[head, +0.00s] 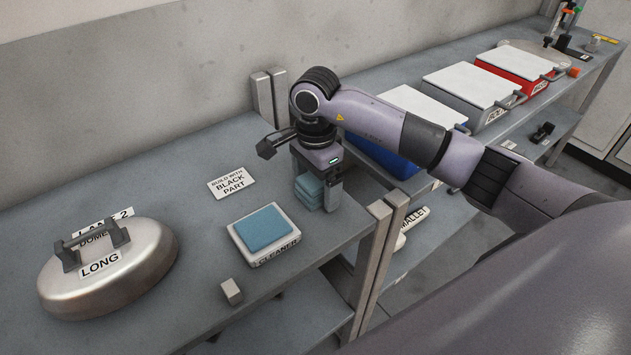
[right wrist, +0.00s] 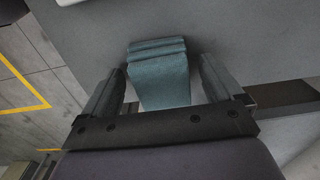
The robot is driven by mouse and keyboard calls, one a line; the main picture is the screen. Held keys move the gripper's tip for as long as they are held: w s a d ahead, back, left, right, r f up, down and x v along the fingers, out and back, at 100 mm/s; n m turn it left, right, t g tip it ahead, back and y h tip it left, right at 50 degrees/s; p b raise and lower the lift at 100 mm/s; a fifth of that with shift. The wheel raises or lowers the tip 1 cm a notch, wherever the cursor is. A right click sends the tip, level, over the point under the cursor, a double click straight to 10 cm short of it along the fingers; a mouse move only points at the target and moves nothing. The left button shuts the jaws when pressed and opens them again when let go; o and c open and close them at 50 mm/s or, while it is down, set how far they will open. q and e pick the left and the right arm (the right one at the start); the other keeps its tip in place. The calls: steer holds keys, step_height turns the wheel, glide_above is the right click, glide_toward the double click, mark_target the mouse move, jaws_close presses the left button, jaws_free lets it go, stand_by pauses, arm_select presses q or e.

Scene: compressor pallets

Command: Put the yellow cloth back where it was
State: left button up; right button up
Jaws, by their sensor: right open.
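I see no yellow cloth in either view. A stack of folded blue-teal cloths (head: 307,190) stands on the grey bench near its right end; it also shows in the right wrist view (right wrist: 160,82). My right gripper (head: 318,194) is pointed down at this stack. In the right wrist view its two fingers are apart, one on each side of the stack, with a gap showing at least on the right. Another blue cloth (head: 263,228) lies flat on a white tray labelled CLEANER (head: 277,254), left of the gripper. My left gripper is not in view.
A metal dome lid (head: 140,275) labelled LONG sits at the left. A small grey block (head: 232,291) stands near the front edge. A BUILD WITH BLACK PART card (head: 231,183) lies behind the tray. Blue (head: 385,157), grey (head: 455,105) and red (head: 541,86) bins stand right.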

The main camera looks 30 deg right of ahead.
mark_target(316, 180)
step_height(316, 180, up, 12)
steer(key=shift+b, duration=0.35)
steer(key=shift+s, duration=0.1)
stand_by(0.4)
